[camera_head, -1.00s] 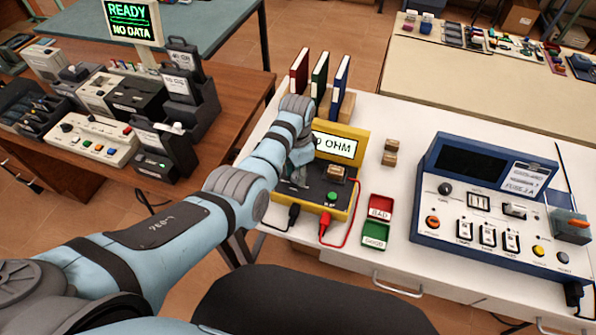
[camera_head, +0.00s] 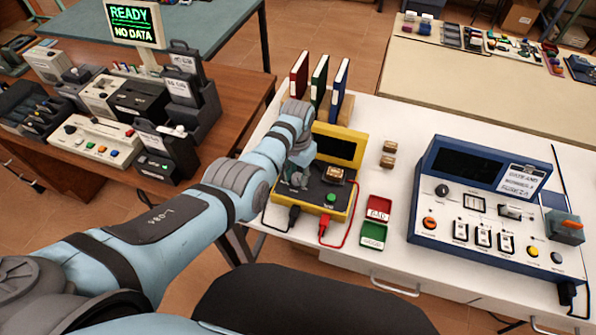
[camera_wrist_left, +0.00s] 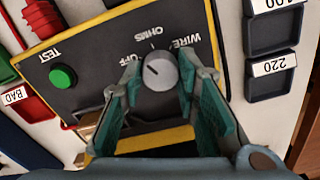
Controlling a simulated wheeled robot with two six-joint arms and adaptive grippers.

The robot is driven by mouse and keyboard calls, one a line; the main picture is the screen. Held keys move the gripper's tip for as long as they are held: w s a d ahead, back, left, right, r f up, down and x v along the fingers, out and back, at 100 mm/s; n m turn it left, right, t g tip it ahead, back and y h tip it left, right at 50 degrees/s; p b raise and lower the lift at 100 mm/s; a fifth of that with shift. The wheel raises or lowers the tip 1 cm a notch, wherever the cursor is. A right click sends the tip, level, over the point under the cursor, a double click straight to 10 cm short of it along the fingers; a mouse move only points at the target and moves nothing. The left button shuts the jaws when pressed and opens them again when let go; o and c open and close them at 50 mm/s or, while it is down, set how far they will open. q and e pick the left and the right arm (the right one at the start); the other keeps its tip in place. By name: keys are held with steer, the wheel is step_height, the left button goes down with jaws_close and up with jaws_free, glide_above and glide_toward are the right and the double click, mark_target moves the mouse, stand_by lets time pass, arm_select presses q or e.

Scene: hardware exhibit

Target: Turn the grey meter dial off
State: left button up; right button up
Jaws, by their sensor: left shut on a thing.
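The yellow meter (camera_head: 352,147) stands on the white table with a dark grey top panel and a dark, blank screen (camera_head: 333,148). In the left wrist view, its grey dial (camera_wrist_left: 160,71) sits near the labels OHMS, OFF and WIRE; its dark pointer mark is on the side toward OFF. My left gripper (camera_head: 296,180) is down at the left of the panel. In the left wrist view its fingers (camera_wrist_left: 157,82) are on both sides of the dial, shut on it. The dial is mostly hidden by my arm in the head view. My right gripper is not in view.
A green TEST button (camera_wrist_left: 62,77) and a small brown component (camera_head: 334,173) are on the panel. Red and green trays (camera_head: 373,236) lie right of the meter, with a blue bench unit (camera_head: 480,200) farther right. Binders (camera_head: 320,80) stand behind.

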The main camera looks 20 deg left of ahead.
mark_target(297, 177)
arm_select(q)
steer(key=shift+n, duration=1.8)
steer(key=o, duration=1.2)
steer(key=shift+c, duration=0.2)
step_height(297, 177, up, 12)
